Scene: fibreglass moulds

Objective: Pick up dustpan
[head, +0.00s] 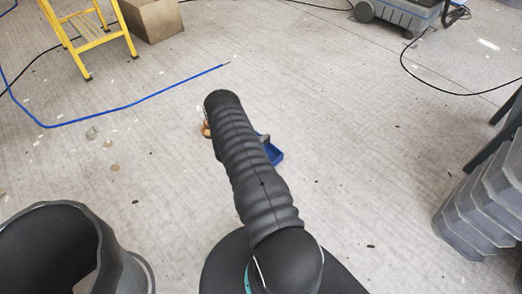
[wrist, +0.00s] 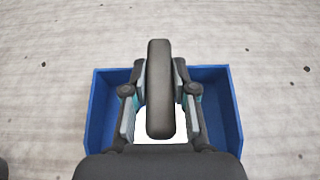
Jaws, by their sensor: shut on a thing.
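The dustpan is a blue tray (wrist: 103,110) with a thick dark grey handle (wrist: 159,62), seen from above in the wrist view. My gripper (wrist: 160,112) has one finger on each side of the handle and is shut on it. The tray's walls show to the left and right of the fingers; its near part is hidden by my gripper body. In the head view only a blue corner of the dustpan (head: 277,155) shows, right of my arm. My arm hides the rest there. I cannot tell whether the dustpan touches the floor.
A yellow stepladder (head: 97,40) and a cardboard box (head: 152,18) stand at the back left. A blue hose (head: 130,105) lies on the floor. A grey-blue machine (head: 405,12) is at the back right, with a black cable (head: 440,91). Grey stacked bins (head: 485,205) stand at right.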

